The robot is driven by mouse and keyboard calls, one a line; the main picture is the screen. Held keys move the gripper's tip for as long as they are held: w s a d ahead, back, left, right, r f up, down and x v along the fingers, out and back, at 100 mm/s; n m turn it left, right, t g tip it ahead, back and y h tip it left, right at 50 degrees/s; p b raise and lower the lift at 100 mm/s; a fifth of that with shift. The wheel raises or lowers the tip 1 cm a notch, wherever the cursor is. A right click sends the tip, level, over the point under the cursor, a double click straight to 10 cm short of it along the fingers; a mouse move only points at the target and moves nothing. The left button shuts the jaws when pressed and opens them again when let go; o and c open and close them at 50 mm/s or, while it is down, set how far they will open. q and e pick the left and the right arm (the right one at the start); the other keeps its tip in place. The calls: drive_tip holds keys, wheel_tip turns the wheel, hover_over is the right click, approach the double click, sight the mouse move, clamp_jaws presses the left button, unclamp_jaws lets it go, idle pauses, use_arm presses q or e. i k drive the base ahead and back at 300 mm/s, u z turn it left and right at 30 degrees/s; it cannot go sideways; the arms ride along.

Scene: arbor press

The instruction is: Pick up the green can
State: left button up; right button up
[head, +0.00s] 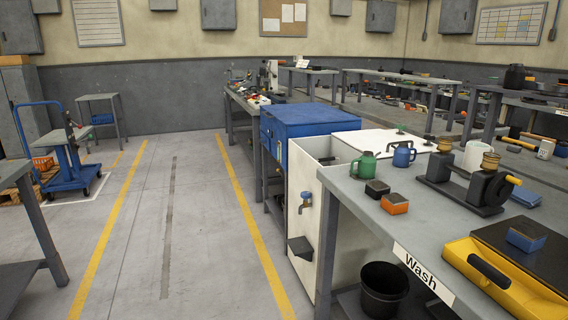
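A green can (364,166) with a handle stands upright on the grey table labelled "Wash" (350,197), near the table's far left edge. It is small in the head view, so its spout and lid are hard to make out. Neither of my grippers is in the head view, and nothing is holding the can.
A blue mug (404,156) stands right of the can. Sponge-like blocks (395,204) lie in front of it, with a black fixture (463,184) to the right. A white sink cabinet (325,163) adjoins the table; a black bucket (383,289) stands below. The left aisle is clear.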

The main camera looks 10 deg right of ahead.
sight(367, 162)
drive_tip(key=u, duration=0.35)
drive_tip(key=i, duration=3.35)
drive_tip(key=z, duration=2.05)
